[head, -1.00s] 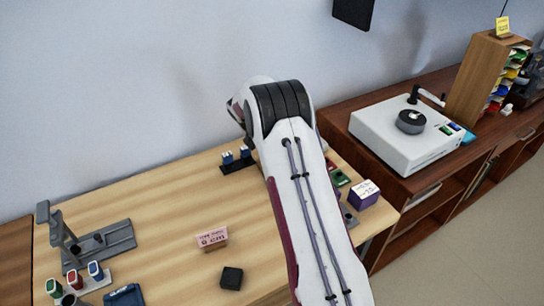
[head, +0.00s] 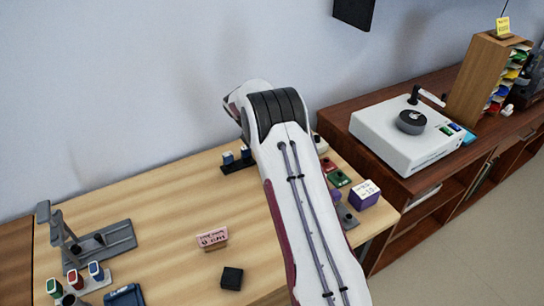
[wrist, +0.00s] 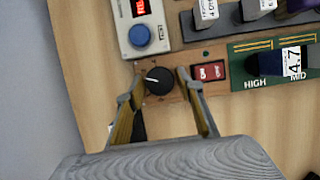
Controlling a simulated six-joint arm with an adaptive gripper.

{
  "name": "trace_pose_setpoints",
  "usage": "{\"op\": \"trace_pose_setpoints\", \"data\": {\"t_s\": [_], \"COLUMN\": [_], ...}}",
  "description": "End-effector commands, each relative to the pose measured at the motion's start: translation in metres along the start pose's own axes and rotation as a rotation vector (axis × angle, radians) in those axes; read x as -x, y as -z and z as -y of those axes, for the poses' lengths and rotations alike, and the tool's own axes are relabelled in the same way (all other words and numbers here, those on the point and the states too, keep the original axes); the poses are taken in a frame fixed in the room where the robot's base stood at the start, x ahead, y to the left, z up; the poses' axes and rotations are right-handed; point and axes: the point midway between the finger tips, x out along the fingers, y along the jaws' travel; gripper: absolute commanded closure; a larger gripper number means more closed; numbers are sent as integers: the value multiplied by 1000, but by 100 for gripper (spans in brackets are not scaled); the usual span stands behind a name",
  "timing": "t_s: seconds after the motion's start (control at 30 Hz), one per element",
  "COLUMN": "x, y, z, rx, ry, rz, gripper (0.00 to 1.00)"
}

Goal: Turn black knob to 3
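The black knob (wrist: 160,81) is in the wrist view, on a wood-coloured panel. Its white pointer mark faces left in the picture. My gripper (wrist: 160,72) has one finger on each side of the knob, with a narrow gap showing on both sides. It is open, and its fingertips are near the knob. I cannot read any numbers around the knob. In the head view my arm hides the knob and my gripper.
A red rocker switch (wrist: 209,72) is close right of my right finger. A white box with a blue knob (wrist: 140,36) is just beyond. A green HIGH/MID panel (wrist: 257,83) is at the right. In the head view, a pink block (head: 212,238) and black block (head: 231,278) lie on the table.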

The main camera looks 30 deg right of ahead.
Motion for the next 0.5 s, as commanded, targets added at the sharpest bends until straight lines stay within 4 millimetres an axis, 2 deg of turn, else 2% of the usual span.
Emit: {"op": "trace_pose_setpoints", "data": {"t_s": [0.5], "x": [0], "y": [-1], "z": [0], "rx": [35], "ry": [-15], "rz": [1], "gripper": [64]}}
